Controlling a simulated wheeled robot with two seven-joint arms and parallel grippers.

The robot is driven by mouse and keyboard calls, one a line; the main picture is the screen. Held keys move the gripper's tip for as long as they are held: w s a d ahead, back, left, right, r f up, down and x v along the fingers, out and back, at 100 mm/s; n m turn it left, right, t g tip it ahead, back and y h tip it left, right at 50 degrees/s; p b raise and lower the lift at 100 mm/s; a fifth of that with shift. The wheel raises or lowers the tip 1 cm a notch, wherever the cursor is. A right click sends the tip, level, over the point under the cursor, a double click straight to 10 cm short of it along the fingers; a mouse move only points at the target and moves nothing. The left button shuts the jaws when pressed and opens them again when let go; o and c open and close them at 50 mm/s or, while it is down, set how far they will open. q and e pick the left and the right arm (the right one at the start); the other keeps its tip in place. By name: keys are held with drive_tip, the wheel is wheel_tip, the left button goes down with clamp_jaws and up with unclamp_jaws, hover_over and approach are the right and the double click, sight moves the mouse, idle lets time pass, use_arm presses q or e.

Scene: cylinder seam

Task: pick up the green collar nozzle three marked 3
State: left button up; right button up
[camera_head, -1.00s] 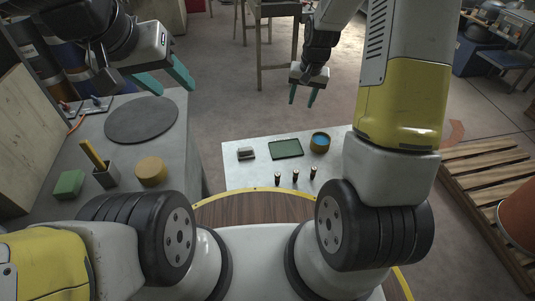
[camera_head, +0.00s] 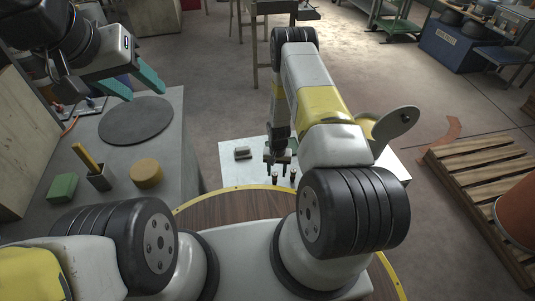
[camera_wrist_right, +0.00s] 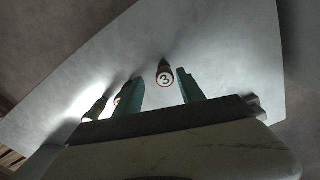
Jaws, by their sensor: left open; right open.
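The nozzle marked 3 (camera_wrist_right: 164,79) shows in the right wrist view with its pale numbered end towards the camera. It appears between the two teal fingers of my right gripper (camera_wrist_right: 160,76), nearer the right one, with gaps visible. Its collar colour is hard to tell. Two other nozzles (camera_wrist_right: 95,110) are at the left, one partly behind the left finger. In the head view my right gripper (camera_head: 278,172) is low over the white table (camera_head: 230,176), open, among small dark nozzles (camera_head: 292,177). My left gripper (camera_head: 147,95) is open and empty above the grey bench.
My right arm hides much of that table. A pallet (camera_head: 480,165) stands right.

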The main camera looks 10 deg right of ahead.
sight(275, 178)
drive_tip(key=f, duration=0.5)
drive_tip(key=shift+w+a+f, duration=0.15)
drive_tip(key=shift+a+f, duration=0.2)
clamp_jaws()
